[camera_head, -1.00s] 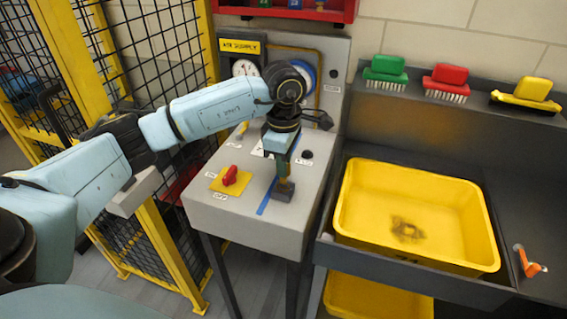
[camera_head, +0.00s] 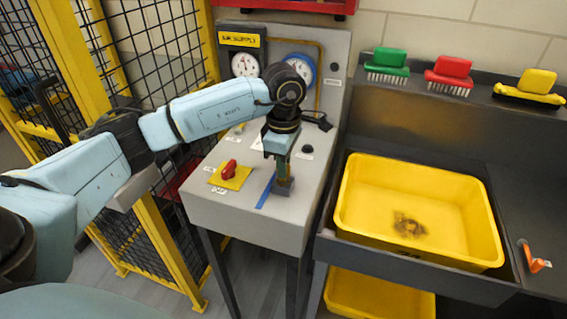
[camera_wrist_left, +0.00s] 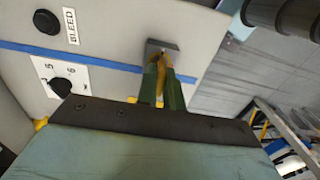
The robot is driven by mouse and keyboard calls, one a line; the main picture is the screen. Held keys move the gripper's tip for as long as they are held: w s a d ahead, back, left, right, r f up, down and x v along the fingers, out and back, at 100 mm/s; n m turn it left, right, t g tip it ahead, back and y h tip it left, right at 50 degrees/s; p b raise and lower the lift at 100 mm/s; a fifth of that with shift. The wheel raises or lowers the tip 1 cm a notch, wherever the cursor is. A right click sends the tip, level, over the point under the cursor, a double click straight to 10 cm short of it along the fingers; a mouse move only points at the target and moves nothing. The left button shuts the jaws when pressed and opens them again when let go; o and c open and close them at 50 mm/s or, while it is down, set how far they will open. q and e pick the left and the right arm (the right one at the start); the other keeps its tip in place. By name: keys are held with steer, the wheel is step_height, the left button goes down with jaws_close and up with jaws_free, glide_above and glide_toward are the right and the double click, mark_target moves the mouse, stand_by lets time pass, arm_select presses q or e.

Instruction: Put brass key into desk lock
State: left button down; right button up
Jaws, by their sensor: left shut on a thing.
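My left gripper (camera_head: 283,174) points down over the grey sloping panel top. Its green fingers are shut on a brass-yellow piece, the brass key (camera_wrist_left: 161,72), which shows between them in the left wrist view. The fingertips are at a small dark grey block (camera_head: 285,187), which looks like the desk lock; it also shows in the left wrist view (camera_wrist_left: 163,46). The key's tip is hidden by the fingers and block, so I cannot tell whether it is inside. My right gripper is not in view.
A red knob (camera_head: 229,169) on a yellow plate and a blue tape strip (camera_head: 266,191) are on the panel top beside the block. Gauges (camera_head: 245,65) stand behind. A yellow tub (camera_head: 480,225) is to the right, and a yellow fence (camera_head: 158,240) is to the left.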

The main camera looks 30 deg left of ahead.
arm_select(q)
steer(key=shift+f+b, duration=0.45)
steer(key=shift+f, duration=0.25)
steer(key=c, duration=1.5)
jaws_free()
steer(key=shift+r, duration=0.1)
steer(key=shift+o, duration=0.2)
step_height(320, 180, up, 13)
steer(key=shift+r, duration=0.2)
steer(key=shift+s+f, duration=0.1)
